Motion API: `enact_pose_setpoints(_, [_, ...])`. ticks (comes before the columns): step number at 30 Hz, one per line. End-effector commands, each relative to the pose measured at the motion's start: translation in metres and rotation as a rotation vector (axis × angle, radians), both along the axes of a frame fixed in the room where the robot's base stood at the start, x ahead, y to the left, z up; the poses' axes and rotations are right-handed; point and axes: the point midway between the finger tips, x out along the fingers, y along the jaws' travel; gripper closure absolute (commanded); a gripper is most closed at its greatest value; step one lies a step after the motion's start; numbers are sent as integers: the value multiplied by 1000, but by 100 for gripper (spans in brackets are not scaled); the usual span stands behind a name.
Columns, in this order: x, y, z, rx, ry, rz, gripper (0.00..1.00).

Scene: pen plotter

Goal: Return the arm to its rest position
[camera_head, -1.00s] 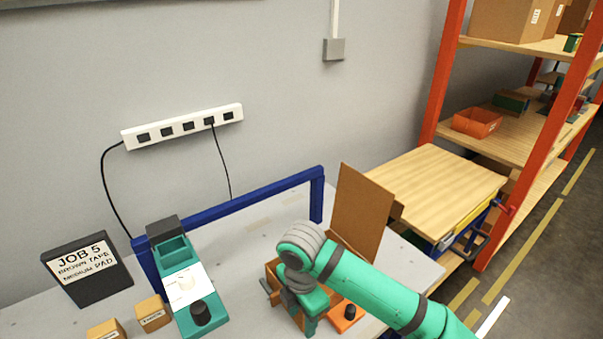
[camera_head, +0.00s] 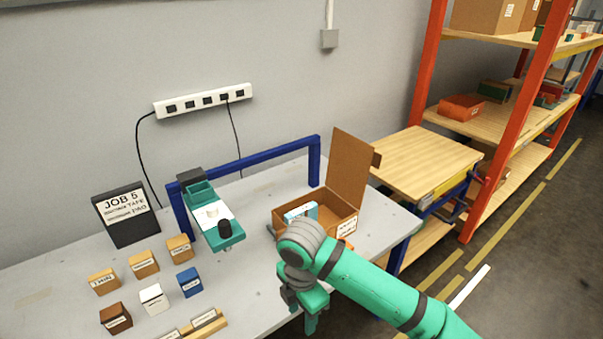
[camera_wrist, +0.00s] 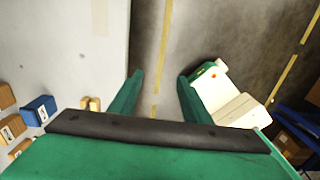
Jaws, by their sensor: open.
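My green arm (camera_head: 380,289) reaches in from the lower right in the head view. My gripper (camera_head: 305,318) hangs low over the table's front edge, partly hidden by its own wrist. In the wrist view my gripper (camera_wrist: 160,78) shows two green fingers spread apart with nothing between them, above the dark floor beside the grey table (camera_wrist: 75,45). An open cardboard box (camera_head: 345,215) stands on the table behind the gripper, lid up, with a light-blue and white item (camera_head: 300,213) in it. The gripper is apart from the box.
A green plotter-like device (camera_head: 212,222) stands left of the box under a blue frame (camera_head: 250,158). Several small labelled blocks and a sign (camera_head: 125,212) reading "JOB 5" are at the left. A wooden-topped cart (camera_head: 425,165) and orange rack (camera_head: 520,130) stand right.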

Motion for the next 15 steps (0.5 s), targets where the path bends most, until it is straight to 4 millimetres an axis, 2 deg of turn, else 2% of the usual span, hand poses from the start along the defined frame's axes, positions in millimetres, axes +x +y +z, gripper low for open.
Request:
enact_pose_setpoints(11, [11, 63, -2, 185, -71, -37, 56])
enact_pose_setpoints(15, [16, 94, 0, 282, -102, -62, 56])
